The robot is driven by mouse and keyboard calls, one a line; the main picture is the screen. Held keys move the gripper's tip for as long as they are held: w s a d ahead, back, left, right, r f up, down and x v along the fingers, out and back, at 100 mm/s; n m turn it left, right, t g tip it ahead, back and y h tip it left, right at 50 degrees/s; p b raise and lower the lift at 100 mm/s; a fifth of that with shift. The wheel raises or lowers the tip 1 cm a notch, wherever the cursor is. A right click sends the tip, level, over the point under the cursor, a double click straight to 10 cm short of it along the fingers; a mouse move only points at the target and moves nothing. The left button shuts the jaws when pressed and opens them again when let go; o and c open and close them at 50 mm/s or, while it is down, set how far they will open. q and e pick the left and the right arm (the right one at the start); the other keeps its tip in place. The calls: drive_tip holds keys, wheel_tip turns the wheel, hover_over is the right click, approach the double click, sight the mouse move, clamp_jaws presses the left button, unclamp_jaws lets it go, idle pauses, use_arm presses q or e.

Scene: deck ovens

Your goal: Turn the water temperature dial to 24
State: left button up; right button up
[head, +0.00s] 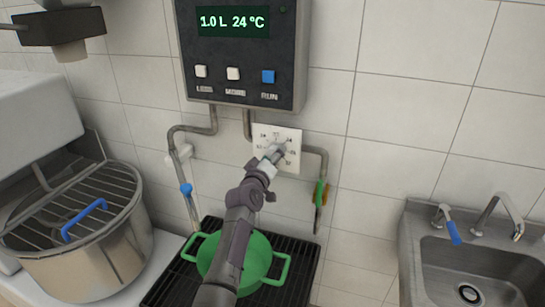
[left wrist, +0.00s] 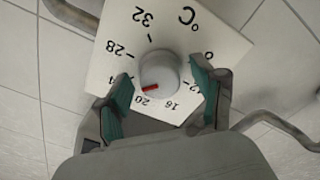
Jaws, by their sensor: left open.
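The water temperature dial is a round grey knob (left wrist: 160,70) on a white square plate (head: 290,136) marked in °C. In the left wrist view its red mark points left and slightly down, toward the label between 20 and 28, which a finger partly hides. The control box display (head: 233,22) reads 1.0 L 24 °C. My left gripper (head: 268,160) is in front of the plate and covers part of the dial. In the left wrist view my left gripper (left wrist: 163,95) is open, with one finger on each side of the knob and gaps between. My right gripper is out of view.
The control box has LESS, MORE and RUN buttons (head: 268,77). Pipes with a blue valve (head: 186,189) and a green handle (head: 319,193) flank the plate. Below is a green pot (head: 258,262) on a black grate. A mixer bowl (head: 95,255) stands left, a sink (head: 480,270) right.

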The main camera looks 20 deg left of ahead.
use_arm(q)
drive_tip(key=s, duration=1.2)
drive_tip(key=shift+a, duration=0.2)
